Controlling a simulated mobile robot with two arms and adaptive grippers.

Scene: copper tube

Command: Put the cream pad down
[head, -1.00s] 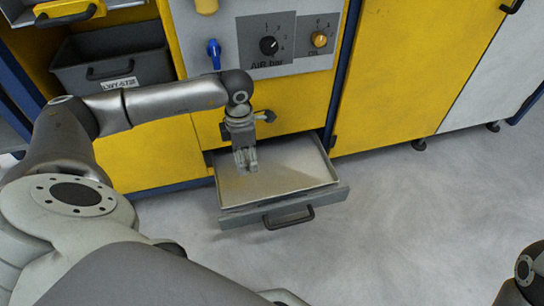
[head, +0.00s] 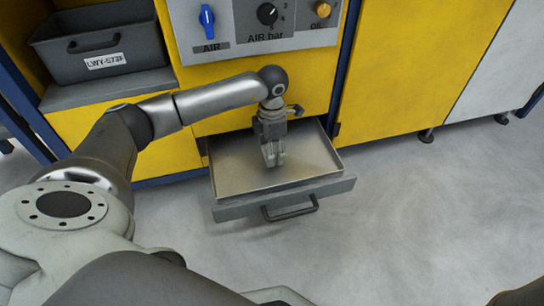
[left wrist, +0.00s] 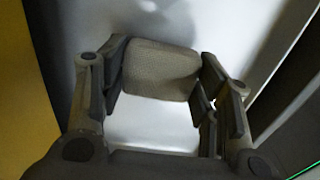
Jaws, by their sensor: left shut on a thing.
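The cream pad (left wrist: 160,72) shows in the left wrist view as a rounded, textured block between my left gripper's fingers (left wrist: 165,92). My left gripper is shut on it. In the head view the left gripper (head: 273,160) points down over the open drawer (head: 225,178), inside its outline. The pad cannot be made out there behind the fingers. In the left wrist view a pale surface lies beyond the pad, with a shadow above it; I cannot tell whether the pad touches it. My right gripper is not in view.
The drawer's front with a dark handle (head: 290,209) sticks out from the yellow cabinet (head: 390,80). The drawer looks empty. A grey bin (head: 103,50) stands on a shelf at upper left. A panel with a blue valve (head: 207,20) and knobs is above. Grey floor is clear at right.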

